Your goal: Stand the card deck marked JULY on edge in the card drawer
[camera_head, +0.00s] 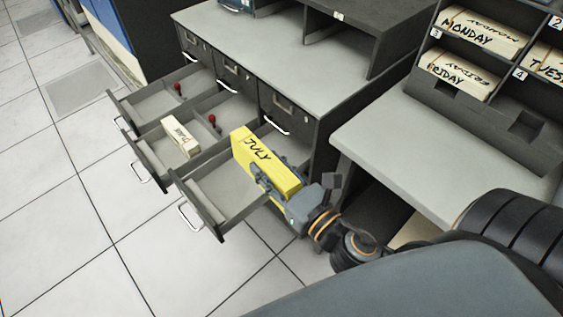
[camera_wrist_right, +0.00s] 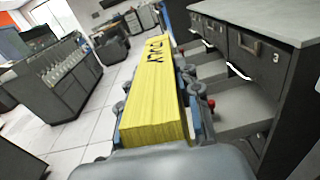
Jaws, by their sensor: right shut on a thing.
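The yellow card deck marked JULY (camera_head: 262,162) is in my right gripper (camera_head: 270,183), which is shut on it. In the head view the deck overlaps the nearest open drawer (camera_head: 225,188), towards its right side and cabinet end. I cannot tell how far above the drawer it is. In the right wrist view the deck (camera_wrist_right: 158,95) runs away from the camera between the two fingers (camera_wrist_right: 158,108), lettering facing up. The bottom of the deck is hidden. My left gripper is not in view.
Two other drawers stand open; the middle one (camera_head: 146,153) holds a white deck (camera_head: 180,137). Red-topped rods (camera_head: 212,120) stand in them. The grey counter (camera_head: 240,48) is above. A shelf (camera_head: 480,120) with white decks, marked MONDAY (camera_head: 470,38) and FRIDAY (camera_head: 455,73), is at right.

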